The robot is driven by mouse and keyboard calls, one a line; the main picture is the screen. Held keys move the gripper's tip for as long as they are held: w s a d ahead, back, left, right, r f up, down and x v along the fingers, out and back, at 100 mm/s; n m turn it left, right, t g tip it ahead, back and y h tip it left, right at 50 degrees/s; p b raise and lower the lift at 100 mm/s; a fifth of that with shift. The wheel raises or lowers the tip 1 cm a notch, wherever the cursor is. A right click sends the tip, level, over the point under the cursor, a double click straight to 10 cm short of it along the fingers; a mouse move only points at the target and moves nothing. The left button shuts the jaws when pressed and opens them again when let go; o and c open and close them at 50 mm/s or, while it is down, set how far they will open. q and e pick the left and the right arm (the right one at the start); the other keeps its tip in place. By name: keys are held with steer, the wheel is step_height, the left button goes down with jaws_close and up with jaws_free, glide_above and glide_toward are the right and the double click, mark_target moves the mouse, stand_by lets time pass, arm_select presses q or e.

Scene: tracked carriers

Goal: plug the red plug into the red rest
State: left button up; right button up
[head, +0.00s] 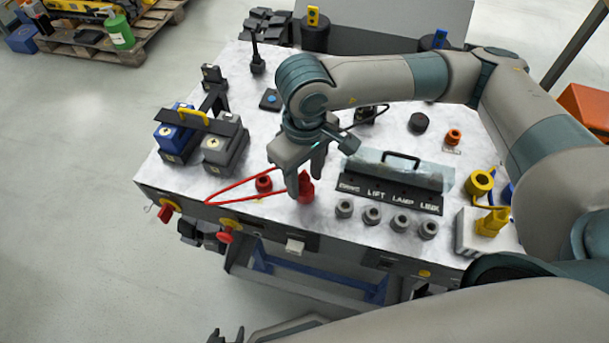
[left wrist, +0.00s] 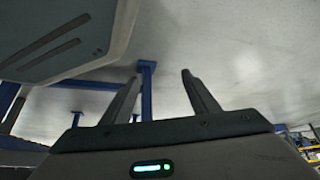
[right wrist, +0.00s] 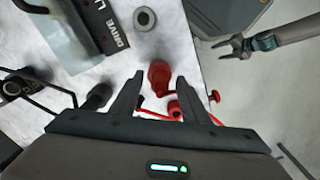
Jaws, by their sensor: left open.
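The red plug (head: 306,190) stands upright on the light table top near its front edge, with a red cable running left from it. The red rest (head: 264,184), a short ring, sits just left of it. In the right wrist view the plug (right wrist: 159,76) shows between the fingertips, and the rest (right wrist: 175,108) shows closer to the palm. My right gripper (head: 306,181) is open and points down over the plug, partly hiding it; contact cannot be told. My left gripper (head: 227,334) is open and empty, low in front of the table; its fingers show in the left wrist view (left wrist: 162,76).
Several grey sockets (head: 372,215) stand right of the plug, before a labelled black panel (head: 390,192). Blue and grey blocks (head: 222,150) stand at left. A yellow plug (head: 491,222) stands at right. Red knobs (head: 225,235) stick out of the front edge.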

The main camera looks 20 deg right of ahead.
mark_target(305, 172)
stand_by(0.3)
arm_select(q)
steer(key=a+b, duration=0.1)
steer(key=f+g+b, duration=0.1)
steer(key=b, duration=0.1)
steer(key=shift+s+a+f+y, duration=0.2)
steer(key=shift+s+a+y, duration=0.1)
steer(key=shift+a, duration=0.1)
arm_select(e)
step_height(305, 172, up, 17)
steer(key=shift+r, duration=0.2)
arm_select(q)
steer(key=shift+s, duration=0.1)
arm_select(e)
steer(key=shift+s, duration=0.1)
stand_by(0.6)
